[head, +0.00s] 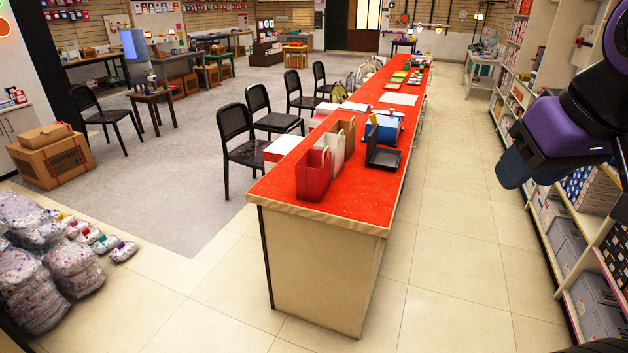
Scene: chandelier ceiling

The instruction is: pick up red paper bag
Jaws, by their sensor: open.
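The red paper bag (313,175) stands upright near the close end of the long red-topped counter (345,190). Its handle shows at the top. A white bag (337,151) and a brown paper bag (347,136) stand close behind it. My gripper (507,168) hangs at the right of the picture, in front of the shelves, well to the right of the red bag and apart from it. I see nothing held in it. Its fingertips are hard to make out at this angle.
A black open tray (383,156) and a blue box (384,128) sit right of the bags. Black chairs (240,140) line the counter's left side. Shelves (575,190) run along the right. The tiled aisle (450,230) between is clear. Plastic-wrapped bundles (70,265) lie at left.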

